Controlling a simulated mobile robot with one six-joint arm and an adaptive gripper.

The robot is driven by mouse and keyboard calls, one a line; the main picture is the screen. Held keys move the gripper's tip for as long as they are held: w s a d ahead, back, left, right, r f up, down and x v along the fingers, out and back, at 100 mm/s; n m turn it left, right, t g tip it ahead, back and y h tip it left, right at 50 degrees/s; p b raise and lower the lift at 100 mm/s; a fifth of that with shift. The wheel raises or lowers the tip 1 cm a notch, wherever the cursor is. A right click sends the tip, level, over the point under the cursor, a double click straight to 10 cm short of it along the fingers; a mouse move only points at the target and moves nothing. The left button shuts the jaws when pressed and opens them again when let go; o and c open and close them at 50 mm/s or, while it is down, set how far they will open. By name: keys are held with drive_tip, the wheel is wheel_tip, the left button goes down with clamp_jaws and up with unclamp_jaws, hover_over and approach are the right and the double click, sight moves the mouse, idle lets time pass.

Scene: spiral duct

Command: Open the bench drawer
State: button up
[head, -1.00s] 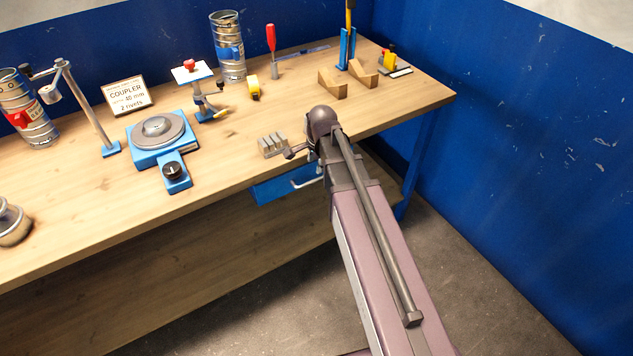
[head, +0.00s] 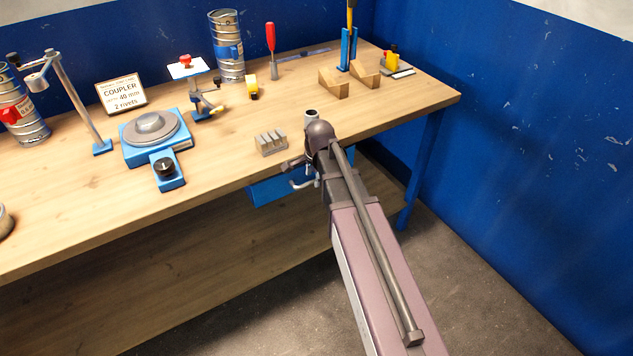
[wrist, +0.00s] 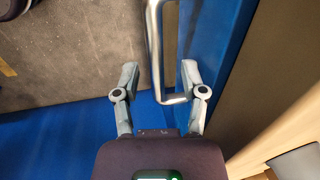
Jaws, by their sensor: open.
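The blue bench drawer (head: 264,191) sits under the front edge of the bench and looks shut. Its metal bar handle (head: 304,184) is partly hidden by my gripper (head: 293,165) in the head view. In the wrist view, my gripper (wrist: 160,72) is open. Its two fingers stand on either side of the handle (wrist: 154,45), near the handle's bent lower end. The right finger is close to the blue drawer front (wrist: 218,40); I cannot tell whether it touches. Nothing is gripped.
The wooden bench top (head: 225,155) overhangs the drawer. A grey slotted block (head: 271,144) stands near its front edge, close to my wrist. A blue turntable device (head: 152,138) is farther left. A blue bench leg (head: 420,170) stands right of my arm; floor in front is clear.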

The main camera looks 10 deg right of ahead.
drive_tip(key=shift+f, duration=0.35)
